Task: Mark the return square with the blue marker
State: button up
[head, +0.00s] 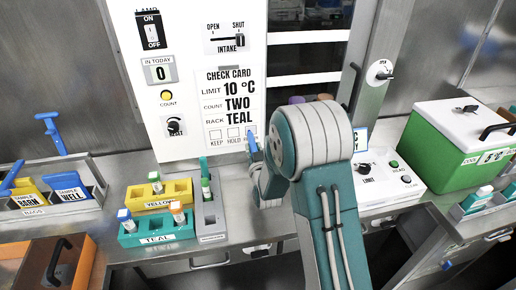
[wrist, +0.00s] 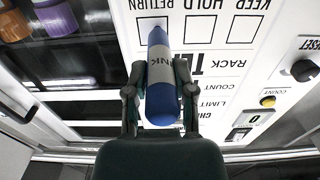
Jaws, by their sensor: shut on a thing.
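The blue marker (wrist: 162,106) is between the two fingers of my gripper (wrist: 160,72), which is shut on it. It has a grey band lettered INK, and its far end points at the check card (wrist: 213,62). That end overlaps the return square (wrist: 147,23) in the wrist view and hides much of it. I cannot tell whether it touches the card or has left a mark. The hold and keep squares beside it look blank. In the head view the blue marker (head: 251,143) is at the card's lower right corner (head: 230,100), and my arm hides most of the gripper.
Below the panel stand a yellow rack (head: 160,204), a teal rack (head: 130,240) and a grey rack (head: 211,218). A white control box (head: 392,192) and green cooler (head: 428,150) are to the right. The reset knob (head: 174,125) juts out left of the card.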

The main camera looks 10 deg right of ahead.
jog(key=shift+d, duration=1.05)
grip_shut()
dwell(1.0)
jog(key=s, duration=0.6)
dwell(0.4)
jog(key=s, duration=0.3)
dwell(0.5)
dwell(0.3)
